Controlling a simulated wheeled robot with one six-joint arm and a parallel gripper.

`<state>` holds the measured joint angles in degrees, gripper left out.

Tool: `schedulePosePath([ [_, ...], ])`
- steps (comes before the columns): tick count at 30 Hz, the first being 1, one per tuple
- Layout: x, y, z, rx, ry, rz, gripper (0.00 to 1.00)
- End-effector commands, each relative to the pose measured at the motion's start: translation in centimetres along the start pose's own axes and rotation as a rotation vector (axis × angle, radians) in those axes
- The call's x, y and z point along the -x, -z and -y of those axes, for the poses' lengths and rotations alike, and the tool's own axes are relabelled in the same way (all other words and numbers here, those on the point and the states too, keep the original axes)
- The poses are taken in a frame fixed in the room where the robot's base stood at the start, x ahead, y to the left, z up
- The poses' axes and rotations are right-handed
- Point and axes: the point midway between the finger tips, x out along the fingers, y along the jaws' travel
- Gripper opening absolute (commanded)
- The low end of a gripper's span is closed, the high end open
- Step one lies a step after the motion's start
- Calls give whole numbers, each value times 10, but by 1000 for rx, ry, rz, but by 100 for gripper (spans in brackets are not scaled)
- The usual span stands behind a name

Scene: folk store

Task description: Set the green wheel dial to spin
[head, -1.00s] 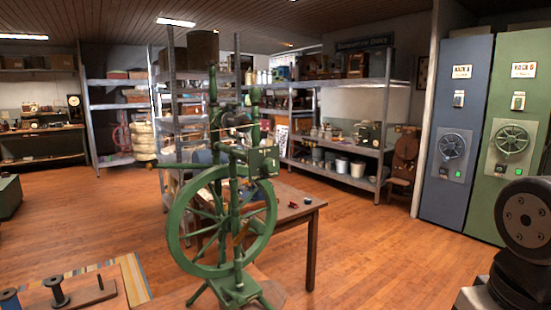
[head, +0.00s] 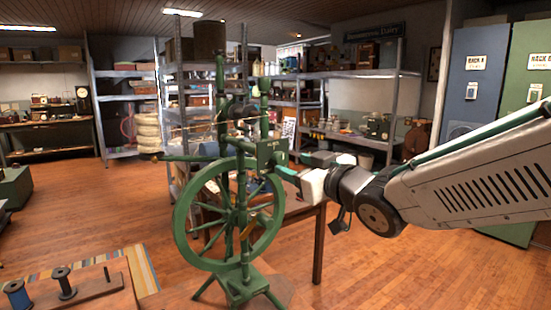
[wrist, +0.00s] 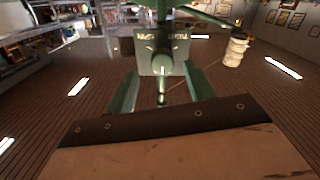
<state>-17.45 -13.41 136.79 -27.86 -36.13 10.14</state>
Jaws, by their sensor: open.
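The green spinning wheel (head: 183,222) stands upright in the middle of the head view. Its green box (head: 269,152) sits on the frame above the wheel's right side. In the wrist view, the box's face (wrist: 146,66) has small lettering that appears upside down. My gripper (head: 290,163) is open close to the box's right side. In the wrist view its green fingers (wrist: 160,84) lie on either side of the knob; contact is not clear.
A wooden table (head: 318,212) stands just behind the wheel. A low board with spools (head: 66,283) is at the lower left. Metal shelves (head: 330,74) line the back. Blue and green racks (head: 478,90) stand at the right. The floor right of the table is clear.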

Motion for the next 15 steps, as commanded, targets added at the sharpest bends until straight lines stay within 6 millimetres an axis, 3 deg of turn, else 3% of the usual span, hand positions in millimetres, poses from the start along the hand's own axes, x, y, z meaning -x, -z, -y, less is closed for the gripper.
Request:
schedulePosePath([
  [15, -70, 3, 4, 1, 10, -12, 53],
])
